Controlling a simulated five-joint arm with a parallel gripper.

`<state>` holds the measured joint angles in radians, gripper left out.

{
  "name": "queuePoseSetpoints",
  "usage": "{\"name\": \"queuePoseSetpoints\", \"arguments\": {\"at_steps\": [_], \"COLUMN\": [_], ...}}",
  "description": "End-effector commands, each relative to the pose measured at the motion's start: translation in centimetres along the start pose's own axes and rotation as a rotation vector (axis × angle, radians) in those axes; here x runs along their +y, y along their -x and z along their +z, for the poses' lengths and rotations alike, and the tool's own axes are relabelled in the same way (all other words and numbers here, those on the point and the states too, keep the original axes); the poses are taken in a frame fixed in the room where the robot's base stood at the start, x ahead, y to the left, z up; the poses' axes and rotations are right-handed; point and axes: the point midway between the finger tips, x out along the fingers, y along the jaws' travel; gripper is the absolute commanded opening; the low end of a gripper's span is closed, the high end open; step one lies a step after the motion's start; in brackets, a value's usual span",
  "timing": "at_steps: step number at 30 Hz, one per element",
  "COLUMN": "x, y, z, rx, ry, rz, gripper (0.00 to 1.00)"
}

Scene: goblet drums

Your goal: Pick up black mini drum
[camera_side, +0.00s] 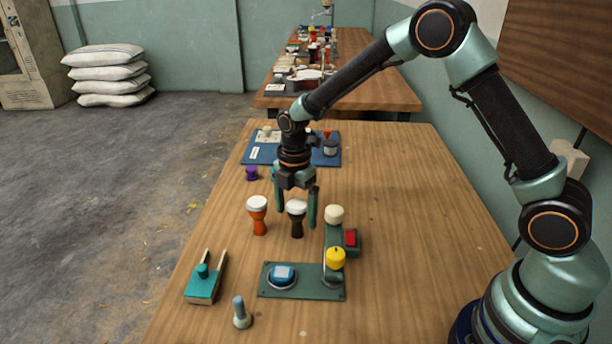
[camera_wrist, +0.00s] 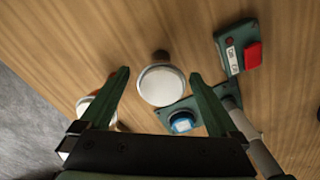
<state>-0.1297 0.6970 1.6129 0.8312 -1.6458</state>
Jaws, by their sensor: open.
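The black mini drum (camera_side: 297,220) stands upright on the wooden table, with a white head and a dark goblet body. In the wrist view its round white head (camera_wrist: 162,85) lies between and slightly beyond the fingertips, with a bit of its dark foot showing above. My gripper (camera_side: 297,208) points down with its fingers open, one to each side of the drum in the side view. It also shows in the wrist view (camera_wrist: 160,75), empty. I cannot tell whether either finger touches the drum.
An orange drum (camera_side: 258,215) stands close on the left. On the right are a green switch box with a red button (camera_side: 350,238) and a cream knob (camera_side: 334,214). The table's right side is clear.

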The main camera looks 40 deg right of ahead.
Motion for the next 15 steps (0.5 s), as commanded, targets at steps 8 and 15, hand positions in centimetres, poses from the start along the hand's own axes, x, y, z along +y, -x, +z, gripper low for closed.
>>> {"name": "queuePoseSetpoints", "arguments": {"at_steps": [8,15], "x": [-0.2,-0.1], "y": [-3.1,-3.2], "z": [0.1,0.1], "rx": [0.000,0.000], "ry": [0.000,0.000], "rz": [-0.002,0.000], "gripper": [0.97,0.97]}}
